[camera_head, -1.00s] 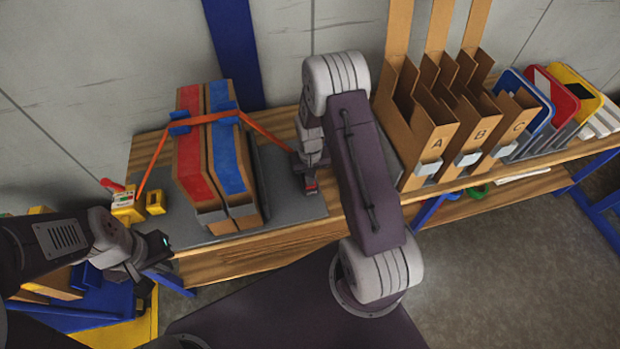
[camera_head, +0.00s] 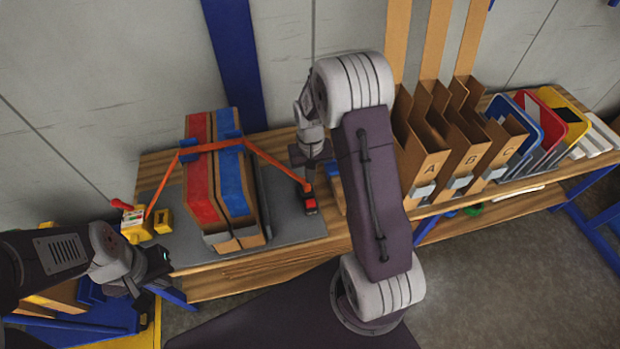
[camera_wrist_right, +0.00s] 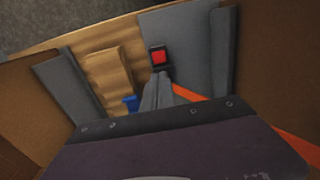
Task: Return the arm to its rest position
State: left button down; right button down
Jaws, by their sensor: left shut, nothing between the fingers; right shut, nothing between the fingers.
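My right arm reaches up across the middle of the head view, and its gripper (camera_head: 306,172) points down over the grey mat (camera_head: 295,225). In the right wrist view its grey fingers (camera_wrist_right: 158,95) are shut and empty. A black and red buckle piece (camera_head: 310,204) lies on the mat at the end of the orange strap, just beyond those fingers; it also shows in the wrist view (camera_wrist_right: 158,57). I cannot tell whether they touch. My left gripper (camera_head: 146,300) hangs at the lower left, in front of the bench, shut and empty.
The red and blue bundle (camera_head: 217,175) stands on the mat, with the orange strap (camera_head: 268,158) around it. A yellow device (camera_head: 136,222) is at its left. Cardboard slots A, B, C (camera_head: 432,165) stand close right of my right arm. Coloured bins (camera_head: 525,125) stand further right.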

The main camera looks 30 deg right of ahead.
jog(key=shift+w, duration=0.1)
notch_tip(320, 180, up, 7)
jog(key=a+t+p, duration=0.1)
jog(key=a+p, duration=0.2)
jog(key=s+a+r+n+p, duration=0.2)
jog(key=s+a+r, duration=0.2)
jog(key=s+r, duration=0.25)
jog(key=s+f, duration=0.2)
jog(key=s, duration=0.5)
jog(key=shift+s+a+f, duration=0.25)
jog(key=shift+f, duration=0.1)
